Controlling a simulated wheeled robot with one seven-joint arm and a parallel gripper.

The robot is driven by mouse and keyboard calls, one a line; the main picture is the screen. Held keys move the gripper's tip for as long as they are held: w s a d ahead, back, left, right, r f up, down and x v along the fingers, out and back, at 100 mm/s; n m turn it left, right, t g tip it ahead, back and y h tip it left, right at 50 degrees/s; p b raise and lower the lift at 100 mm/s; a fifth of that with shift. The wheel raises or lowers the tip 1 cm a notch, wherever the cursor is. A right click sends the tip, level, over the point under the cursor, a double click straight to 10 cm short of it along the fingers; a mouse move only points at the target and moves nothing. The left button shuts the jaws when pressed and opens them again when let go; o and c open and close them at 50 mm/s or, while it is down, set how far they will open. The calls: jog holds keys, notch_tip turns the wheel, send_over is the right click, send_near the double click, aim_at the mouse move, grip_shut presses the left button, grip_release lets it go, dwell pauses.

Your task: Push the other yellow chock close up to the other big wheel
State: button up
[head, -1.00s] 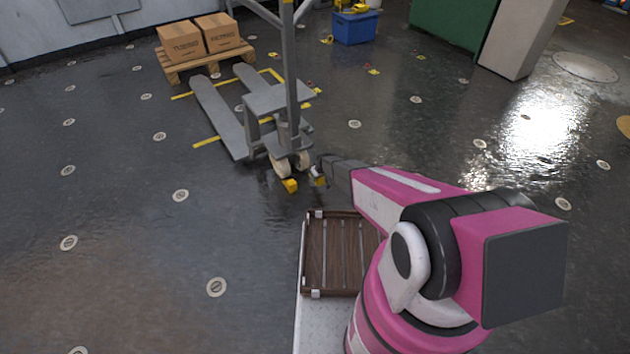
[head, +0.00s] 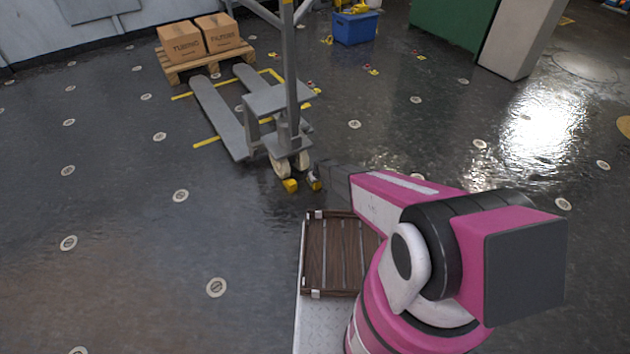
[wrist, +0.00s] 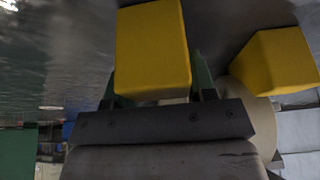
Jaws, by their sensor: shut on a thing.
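My gripper (head: 316,178) is low at the floor beside the front of the pallet jack, shut on a yellow chock (head: 315,185). In the wrist view the held chock (wrist: 153,45) sits between the fingers of my gripper (wrist: 155,78). The right big wheel (head: 303,160) is just behind the held chock; I cannot tell whether they touch. A second yellow chock (head: 290,185) lies at the foot of the left big wheel (head: 281,168). In the wrist view that chock (wrist: 275,60) is at the right, by a pale wheel (wrist: 248,98).
The grey pallet jack (head: 280,98) stands over yellow floor lines. A wooden slatted crate (head: 303,255) is on my base. Boxes on a pallet (head: 175,72) and a blue bin (head: 355,28) are at the back. The floor at left is clear.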

jog(key=o, duration=1)
jog(key=shift+o, duration=0.2)
jog(key=s+d+r+m+g, duration=0.1)
jog(key=s+d+r, duration=0.45)
jog(key=r, duration=0.75)
jog(key=s+d+r+m+h, duration=0.1)
jog(key=s+d+r, duration=0.5)
jog(key=r, duration=0.6)
jog(key=s+d+r+m+g, duration=0.1)
jog(key=s+d+r, duration=0.3)
jog(key=s+r, duration=0.65)
jog(key=s+d+r+m+g, duration=0.1)
jog(key=s+d+r+m, duration=0.1)
jog(key=s+d+r, duration=0.2)
jog(key=s+d+r+m+h, duration=0.1)
jog(key=s+d+r, duration=0.3)
jog(key=s+r, duration=0.4)
notch_tip(320, 180, up, 5)
jog(key=shift+f+m+g+h, duration=0.1)
jog(key=shift+m+g+h, duration=0.2)
jog(key=shift+m+g, duration=0.1)
jog(key=shift+c, duration=0.2)
